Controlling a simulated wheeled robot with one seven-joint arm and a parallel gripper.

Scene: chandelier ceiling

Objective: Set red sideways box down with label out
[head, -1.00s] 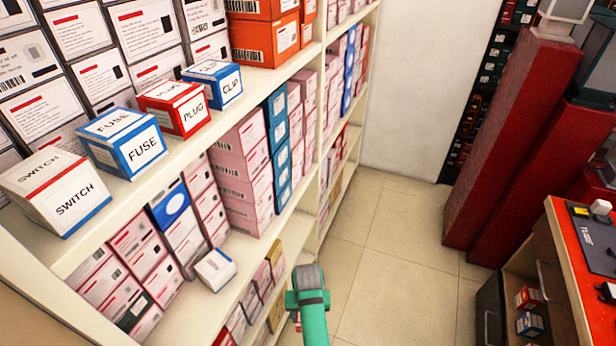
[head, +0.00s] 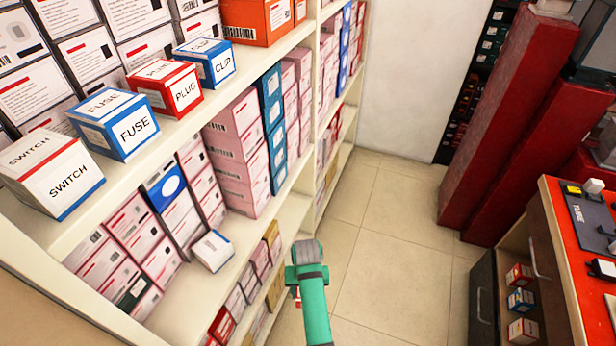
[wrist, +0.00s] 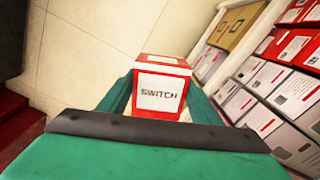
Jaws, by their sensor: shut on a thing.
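A red box with a white label reading SWITCH (wrist: 160,95) is between the green fingers of my gripper (wrist: 158,84) in the wrist view. The fingers press on its two sides, and its label faces the wrist camera. In the head view my green arm (head: 312,300) reaches in from the bottom, beside the lower shelves. Only a small bit of red shows at its left edge there, and the fingers are hidden.
On the upper shelf (head: 175,128) stand white SWITCH (head: 68,185), blue FUSE (head: 128,135), red PLUG (head: 180,92) and blue CLIP (head: 215,68) boxes. A tilted white box (head: 212,250) lies lower. The tiled floor (head: 385,240) is clear. A red-topped counter (head: 570,220) stands right.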

